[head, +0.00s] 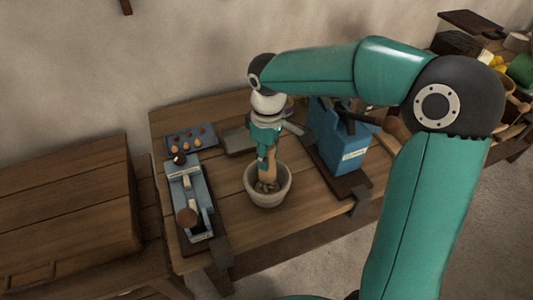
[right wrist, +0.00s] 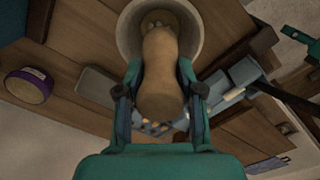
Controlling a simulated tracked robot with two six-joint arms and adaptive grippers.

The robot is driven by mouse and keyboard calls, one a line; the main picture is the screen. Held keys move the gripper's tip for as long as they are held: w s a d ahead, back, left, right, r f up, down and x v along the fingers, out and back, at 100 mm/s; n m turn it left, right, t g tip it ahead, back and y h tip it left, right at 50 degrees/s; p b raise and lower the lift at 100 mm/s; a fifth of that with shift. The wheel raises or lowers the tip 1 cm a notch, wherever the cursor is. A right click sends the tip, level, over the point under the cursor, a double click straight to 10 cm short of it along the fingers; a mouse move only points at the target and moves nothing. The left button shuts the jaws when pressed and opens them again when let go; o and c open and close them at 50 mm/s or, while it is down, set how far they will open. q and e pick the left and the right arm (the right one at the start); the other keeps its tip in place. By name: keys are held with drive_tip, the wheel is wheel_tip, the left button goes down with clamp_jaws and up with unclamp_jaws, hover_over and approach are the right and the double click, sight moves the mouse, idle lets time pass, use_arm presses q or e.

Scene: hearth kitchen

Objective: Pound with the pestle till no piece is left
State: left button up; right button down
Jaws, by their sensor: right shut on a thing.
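The pale stone mortar (head: 284,192) stands upright on the wooden table. The wooden pestle (head: 269,166) stands nearly upright with its lower end inside the mortar. Some brownish pieces show low in the mortar around the pestle; their number and size are too small to tell. My right gripper (head: 266,148) is above the mortar, shut on the upper part of the pestle. In the right wrist view the pestle (right wrist: 163,62) lies between both fingers of my gripper (right wrist: 160,92), and its far end is within the mortar's rim (right wrist: 127,35).
A blue-grey tool with a round knob (head: 186,217) stands left of the mortar. Behind are a tray of small round things (head: 205,132) and a flat grey tray (head: 238,141). A blue box (head: 335,135) stands right. A round tin (right wrist: 28,86) shows in the wrist view.

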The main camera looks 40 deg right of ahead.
drive_tip(key=shift+f, duration=0.45)
drive_tip(key=shift+f+b, duration=1.45)
drive_tip(key=shift+f, duration=0.15)
drive_tip(key=shift+r+p, duration=2.05)
drive_tip(key=shift+r, duration=0.35)
drive_tip(key=shift+f, duration=0.15)
drive_tip(key=shift+f+b, duration=0.6)
drive_tip(key=shift+f, duration=0.05)
